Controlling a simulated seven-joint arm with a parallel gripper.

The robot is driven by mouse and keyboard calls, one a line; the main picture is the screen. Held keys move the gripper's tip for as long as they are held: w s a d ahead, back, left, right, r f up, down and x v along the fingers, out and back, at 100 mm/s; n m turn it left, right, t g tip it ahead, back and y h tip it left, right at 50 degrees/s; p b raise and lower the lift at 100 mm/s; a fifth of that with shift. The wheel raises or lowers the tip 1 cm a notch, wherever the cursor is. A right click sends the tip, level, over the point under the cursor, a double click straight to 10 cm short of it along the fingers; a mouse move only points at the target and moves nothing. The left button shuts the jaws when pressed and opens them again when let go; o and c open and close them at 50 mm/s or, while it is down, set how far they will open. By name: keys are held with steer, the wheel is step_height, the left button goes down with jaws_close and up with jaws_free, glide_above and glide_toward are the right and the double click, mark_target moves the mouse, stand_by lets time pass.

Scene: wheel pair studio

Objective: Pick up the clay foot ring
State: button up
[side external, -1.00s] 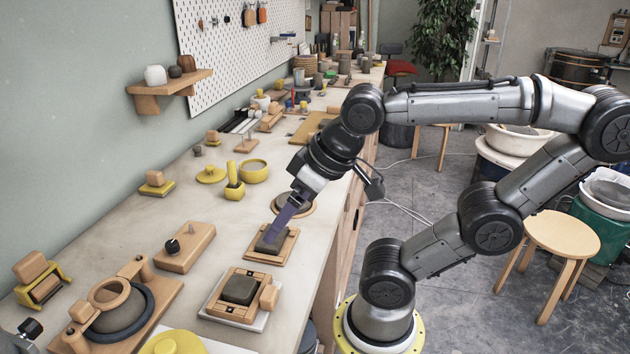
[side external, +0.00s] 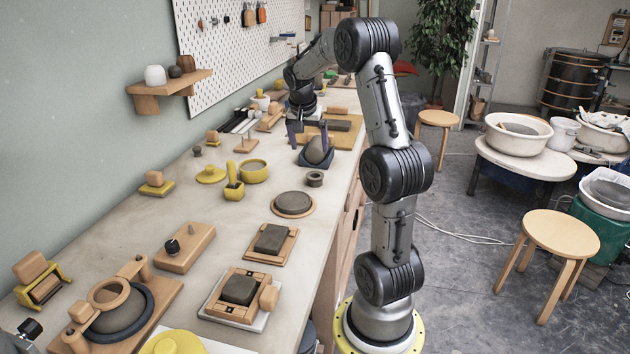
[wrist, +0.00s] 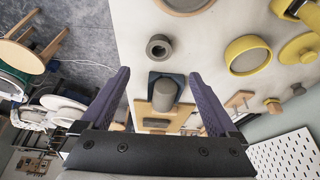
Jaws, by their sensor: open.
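The clay foot ring (side external: 315,179) is a small dark grey ring with a hole in its middle, lying flat on the bench near its right edge. It also shows in the wrist view (wrist: 159,47), beyond the fingertips and roughly centred between them. My gripper (side external: 308,143) is open with purple fingers apart and nothing gripped. In the side view it is farther down the bench than the ring, at a blue cradle (side external: 302,161) holding a rounded grey clay piece (side external: 318,150). I cannot tell whether a finger touches that piece.
A round clay disc on a wooden bat (side external: 293,204) lies nearer the camera than the ring. A yellow bowl (side external: 253,171) stands to the left. A wooden board (side external: 346,138) with a dark slab lies behind the cradle. Bare bench surrounds the ring.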

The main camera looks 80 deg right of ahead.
glide_toward(315, 173)
steer(key=f, duration=0.2)
steer(key=s+f, duration=0.1)
steer(key=shift+a, duration=0.35)
steer(key=shift+w+x, duration=0.15)
steer(key=shift+x, duration=1.25)
steer(key=shift+w+x, duration=0.15)
steer(key=shift+x, duration=1.3)
steer(key=shift+d, duration=0.1)
steer(key=shift+c, duration=0.3)
steer(key=c, duration=1.4)
steer(key=shift+r, duration=0.1)
